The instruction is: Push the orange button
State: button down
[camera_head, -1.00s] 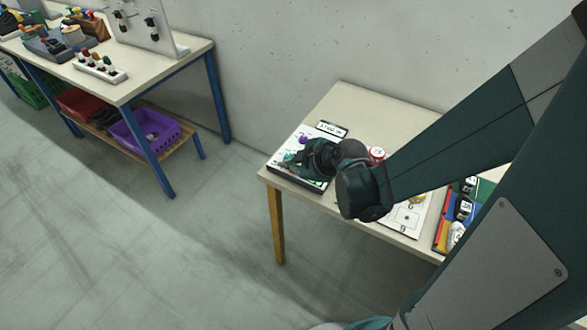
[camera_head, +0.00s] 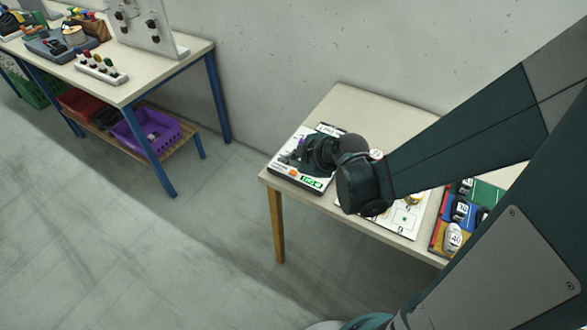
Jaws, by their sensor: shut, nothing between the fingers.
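A white panel box (camera_head: 281,168) lies at the left end of the near table. A small orange spot on its front part, which looks like the orange button (camera_head: 293,171), shows just below my gripper in the picture. A green-lit display (camera_head: 312,182) is to its right. My gripper (camera_head: 300,154) is dark and shut, with nothing held, over the middle of the panel. It hides part of the panel's top. I cannot tell whether the fingertips touch the panel.
A white board (camera_head: 409,222) and a coloured tray (camera_head: 435,241) with several dark items lie further right on the table (camera_head: 350,100). A wall stands behind. A blue-legged bench (camera_head: 150,80) with parts and a purple crate (camera_head: 172,134) is at left.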

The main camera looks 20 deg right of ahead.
notch_tip(320, 180, up, 3)
jog(key=shift+p, duration=0.95)
jog(key=s+d+r+m+h, duration=0.2)
jog(key=s+d+r+m, duration=0.1)
jog(key=s+r+m, duration=0.4)
jog(key=s+d+r+m+g+h, duration=0.1)
jog(key=s+d+r+m+h, duration=0.1)
jog(key=s+r+m, duration=0.5)
jog(key=shift+s+d+r, duration=0.45)
jog(key=shift+s+d, duration=0.3)
jog(key=shift+s, duration=1.25)
